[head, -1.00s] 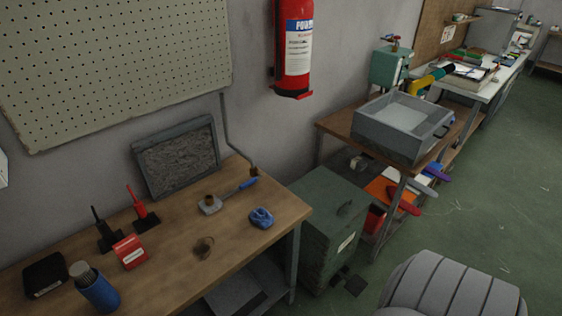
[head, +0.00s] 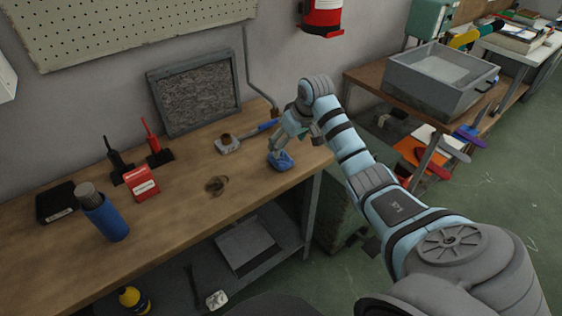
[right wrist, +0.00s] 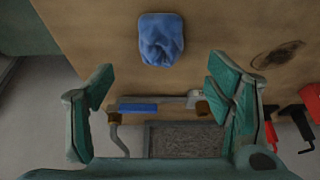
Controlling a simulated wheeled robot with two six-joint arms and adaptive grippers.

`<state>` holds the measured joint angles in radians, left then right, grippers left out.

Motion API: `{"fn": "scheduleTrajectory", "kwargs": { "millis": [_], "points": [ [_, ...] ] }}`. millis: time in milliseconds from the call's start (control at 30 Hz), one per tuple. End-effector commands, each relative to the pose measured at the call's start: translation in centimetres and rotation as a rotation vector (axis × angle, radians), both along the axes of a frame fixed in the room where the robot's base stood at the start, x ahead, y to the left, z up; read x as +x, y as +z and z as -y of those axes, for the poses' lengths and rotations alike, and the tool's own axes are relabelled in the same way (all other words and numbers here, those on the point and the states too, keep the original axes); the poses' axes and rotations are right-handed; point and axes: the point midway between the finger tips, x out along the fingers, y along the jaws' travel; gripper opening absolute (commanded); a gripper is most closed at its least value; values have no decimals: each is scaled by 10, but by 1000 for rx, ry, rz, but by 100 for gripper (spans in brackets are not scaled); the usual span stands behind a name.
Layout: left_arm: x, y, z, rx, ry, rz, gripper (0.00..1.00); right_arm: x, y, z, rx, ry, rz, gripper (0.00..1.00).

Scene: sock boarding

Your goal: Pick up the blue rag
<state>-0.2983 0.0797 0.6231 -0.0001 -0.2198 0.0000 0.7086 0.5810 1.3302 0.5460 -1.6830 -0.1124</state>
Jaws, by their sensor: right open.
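The crumpled blue rag (head: 281,162) lies on the wooden workbench (head: 180,240) near its right end. My right gripper (head: 278,146) reaches in from the right, just above and behind the rag, and partly overlaps it in the head view. In the right wrist view the rag (right wrist: 161,40) lies ahead of the open jaws (right wrist: 160,83), apart from both fingertips, with nothing between them. My left gripper is not in view.
A blue-handled tool (head: 245,136) lies behind the rag, near a framed panel (head: 195,90). A dark stain (head: 216,185) marks the bench top. Red and black items (head: 142,184) and a blue bottle (head: 106,218) stand left. The bench around the rag is mostly clear.

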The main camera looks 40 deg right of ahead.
Motion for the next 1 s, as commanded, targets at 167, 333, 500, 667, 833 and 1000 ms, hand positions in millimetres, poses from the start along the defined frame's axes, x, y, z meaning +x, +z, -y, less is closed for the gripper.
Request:
{"fn": "scheduleTrajectory", "kwargs": {
  "millis": [167, 333, 500, 667, 833, 1000],
  "points": [
    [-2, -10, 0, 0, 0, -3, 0, 11, -29, 0, 0, -1, 0, 73],
    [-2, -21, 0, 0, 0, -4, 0, 23, -59, -1, 1, -1, -1, 73],
    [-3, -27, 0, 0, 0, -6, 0, 31, -77, 0, -2, 0, 0, 73],
    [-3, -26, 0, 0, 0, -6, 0, 31, -76, 0, -2, 0, 1, 73],
    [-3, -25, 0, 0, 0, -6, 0, 31, -75, 0, -2, 0, 1, 48],
    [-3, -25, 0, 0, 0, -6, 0, 31, -75, 0, -2, 0, 0, 22]
  ]
}}
